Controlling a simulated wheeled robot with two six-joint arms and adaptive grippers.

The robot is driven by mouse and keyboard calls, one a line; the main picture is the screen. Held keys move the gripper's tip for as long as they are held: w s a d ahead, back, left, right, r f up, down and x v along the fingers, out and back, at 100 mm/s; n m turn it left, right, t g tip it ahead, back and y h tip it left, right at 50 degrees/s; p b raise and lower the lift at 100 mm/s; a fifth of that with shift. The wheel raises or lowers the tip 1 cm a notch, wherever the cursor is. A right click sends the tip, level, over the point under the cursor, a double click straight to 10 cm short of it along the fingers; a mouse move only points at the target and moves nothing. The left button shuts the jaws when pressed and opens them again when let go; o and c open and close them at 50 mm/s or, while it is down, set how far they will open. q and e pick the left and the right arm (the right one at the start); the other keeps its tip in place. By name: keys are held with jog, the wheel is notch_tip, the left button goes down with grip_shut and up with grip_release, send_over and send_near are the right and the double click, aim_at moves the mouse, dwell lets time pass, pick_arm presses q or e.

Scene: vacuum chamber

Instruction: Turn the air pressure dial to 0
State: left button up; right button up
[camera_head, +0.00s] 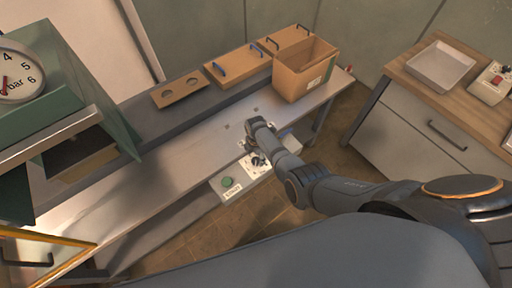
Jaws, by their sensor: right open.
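The round pressure gauge (14,72) is cut off at the left edge, on the green chamber (65,75). It shows 4, 5, 6 and "bar", and its red needle points up from the lower part of the visible face. A grey control panel (236,192) is on the workbench's front edge, with a green button (227,183) and a label. A dark dial (258,161) sits on the panel's right part, largely hidden by my right gripper (257,155). That gripper is open and right at the dial; contact cannot be told. My left gripper is not in view.
The workbench (180,160) has a clear middle. An open cardboard box (303,75) and wooden boards with blue handles (238,64) are at its back. A side cabinet (415,120) carries a white tray (441,65). A yellow-edged door (75,242) is at lower left.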

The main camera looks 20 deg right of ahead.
aim_at(256, 160)
notch_tip(256, 160, up, 10)
jog(key=shift+f, duration=0.25)
dwell(0.4)
